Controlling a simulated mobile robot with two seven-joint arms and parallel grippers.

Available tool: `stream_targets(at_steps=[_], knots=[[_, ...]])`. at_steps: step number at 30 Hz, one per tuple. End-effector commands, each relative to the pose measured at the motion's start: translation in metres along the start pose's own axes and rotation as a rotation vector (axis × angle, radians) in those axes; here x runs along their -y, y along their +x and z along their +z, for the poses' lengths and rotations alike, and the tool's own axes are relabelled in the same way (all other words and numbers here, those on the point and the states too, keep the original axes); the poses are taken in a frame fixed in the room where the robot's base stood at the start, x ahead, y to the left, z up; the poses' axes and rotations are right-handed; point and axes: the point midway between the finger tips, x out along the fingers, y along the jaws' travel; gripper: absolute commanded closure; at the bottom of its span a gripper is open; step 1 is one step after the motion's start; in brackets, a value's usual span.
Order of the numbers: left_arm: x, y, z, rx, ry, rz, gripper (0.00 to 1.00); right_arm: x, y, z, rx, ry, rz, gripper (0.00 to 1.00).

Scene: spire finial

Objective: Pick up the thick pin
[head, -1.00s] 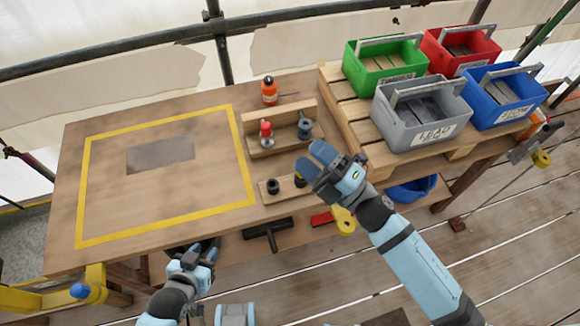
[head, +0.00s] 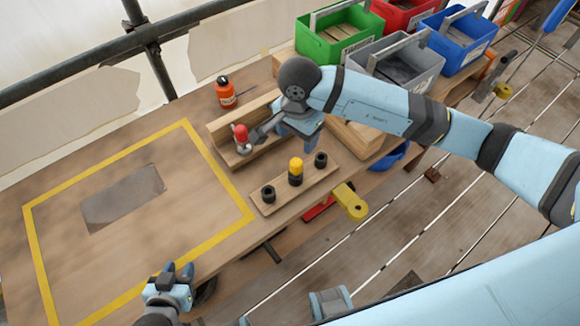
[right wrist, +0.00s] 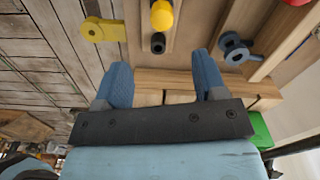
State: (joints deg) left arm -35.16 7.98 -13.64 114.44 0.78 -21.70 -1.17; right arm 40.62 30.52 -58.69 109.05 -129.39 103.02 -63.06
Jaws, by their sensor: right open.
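A wooden strip (head: 310,190) on the bench holds a black pin with a yellow top (head: 295,170) between two black sockets or short cylinders, (head: 268,193) and (head: 321,159). I cannot tell for sure which piece is the thick pin. The yellow top (right wrist: 162,15) is at the top of the right wrist view, beyond my fingers. A wooden rack holds a red-topped piece (head: 241,136) and a grey-blue piece (right wrist: 235,47). My right gripper (head: 298,138) is open and empty above the bench, behind the strip. My left gripper (head: 177,271) is open and empty at the front edge.
A yellow-taped rectangle (head: 185,124) marks the left of the bench and holds a grey patch (head: 122,197). An orange bottle (head: 225,92) stands behind the rack. Green (head: 338,35), grey (head: 395,65), red and blue bins stand at the back right.

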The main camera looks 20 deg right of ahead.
Motion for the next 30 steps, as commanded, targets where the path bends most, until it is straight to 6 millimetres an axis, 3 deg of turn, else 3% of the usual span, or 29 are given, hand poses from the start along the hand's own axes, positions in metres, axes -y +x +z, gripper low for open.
stream_targets(at_steps=[9,30], knots=[[-0.001,-0.005,-0.006,0.0,-0.001,0.0,0.62,-0.001,0.059,0.002,0.006,0.002,0.003,0.35],[0.002,-0.012,-0.016,0.003,0.001,-0.004,0.62,0.004,0.131,-0.002,0.005,0.002,-0.001,0.35]])
